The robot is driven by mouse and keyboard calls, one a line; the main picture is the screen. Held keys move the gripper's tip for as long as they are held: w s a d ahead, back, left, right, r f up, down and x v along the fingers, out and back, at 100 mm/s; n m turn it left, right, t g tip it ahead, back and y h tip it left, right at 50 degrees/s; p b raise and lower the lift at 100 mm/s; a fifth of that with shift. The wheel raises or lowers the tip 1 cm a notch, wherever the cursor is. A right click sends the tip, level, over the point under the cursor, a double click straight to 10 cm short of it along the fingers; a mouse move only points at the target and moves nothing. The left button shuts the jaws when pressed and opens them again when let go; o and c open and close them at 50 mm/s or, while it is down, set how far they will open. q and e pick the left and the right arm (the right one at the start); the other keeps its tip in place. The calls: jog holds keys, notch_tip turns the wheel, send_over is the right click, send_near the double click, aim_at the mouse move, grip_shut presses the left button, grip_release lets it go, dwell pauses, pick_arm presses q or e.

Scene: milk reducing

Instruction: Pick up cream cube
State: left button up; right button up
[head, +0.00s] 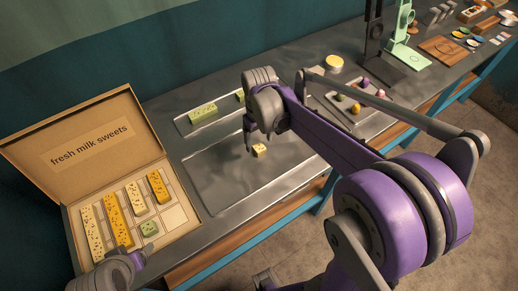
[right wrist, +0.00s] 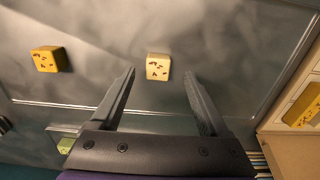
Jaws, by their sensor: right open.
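The cream cube (head: 259,150) sits on the large grey tray (head: 215,190) in the head view. In the right wrist view the cream cube (right wrist: 158,66) has dark flecks and lies ahead of the fingertips, between their lines, untouched. My right gripper (head: 258,143) is open and empty above the tray, close to the cube; its two fingers also show in the right wrist view (right wrist: 158,80). A deeper yellow cube (right wrist: 48,59) lies to the left in the wrist view. My left gripper (head: 130,264) is at the bottom left by the box; its jaws are unclear.
An open cardboard sweets box (head: 190,222) at the left holds several yellow and cream bars and a green piece (head: 149,228). A narrower tray behind holds a green bar (head: 203,113). My right arm hides part of the table.

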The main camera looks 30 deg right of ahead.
aim_at(260, 148)
notch_tip(260, 148, down, 4)
jog(key=shift+d+f, duration=0.1)
jog(key=shift+d, duration=0.05)
grip_shut()
dwell(0.4)
